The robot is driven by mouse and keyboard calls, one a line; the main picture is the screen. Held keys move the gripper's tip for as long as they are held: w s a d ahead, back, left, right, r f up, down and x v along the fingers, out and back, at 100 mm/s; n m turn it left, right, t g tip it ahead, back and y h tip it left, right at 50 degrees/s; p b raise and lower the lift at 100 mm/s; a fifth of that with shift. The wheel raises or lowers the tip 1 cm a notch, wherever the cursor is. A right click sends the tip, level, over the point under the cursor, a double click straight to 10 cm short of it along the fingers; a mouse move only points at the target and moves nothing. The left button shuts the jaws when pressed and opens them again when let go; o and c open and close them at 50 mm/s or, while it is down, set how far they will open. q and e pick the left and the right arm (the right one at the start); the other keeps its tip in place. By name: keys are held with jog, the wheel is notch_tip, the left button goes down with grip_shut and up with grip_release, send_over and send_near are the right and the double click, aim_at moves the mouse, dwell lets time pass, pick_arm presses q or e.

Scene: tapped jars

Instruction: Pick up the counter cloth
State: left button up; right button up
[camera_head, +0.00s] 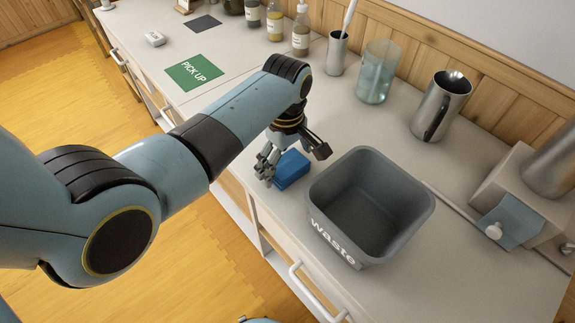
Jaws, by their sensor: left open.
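A folded blue cloth (291,171) lies on the counter just left of the waste bin. My left gripper (294,162) is directly over it, open, with one finger on the cloth's left side and the other towards its right. The gripper partly hides the cloth. I cannot tell whether the fingers touch it. My right gripper is not in view.
A grey waste bin (328,222) stands close to the right of the cloth. A glass jar (378,72), a steel pitcher (440,106) and a steel cup (337,54) stand behind. A green pick-up mat (195,73) lies clear at the left.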

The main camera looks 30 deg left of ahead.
aim_at(286, 163)
pick_arm(q)
jog(key=shift+f, duration=0.75)
jog(key=c, duration=1)
jog(key=shift+o, duration=0.2)
notch_tip(286, 163, up, 10)
jog(key=shift+r, duration=0.1)
jog(key=o, duration=0.6)
jog(key=c, duration=0.5)
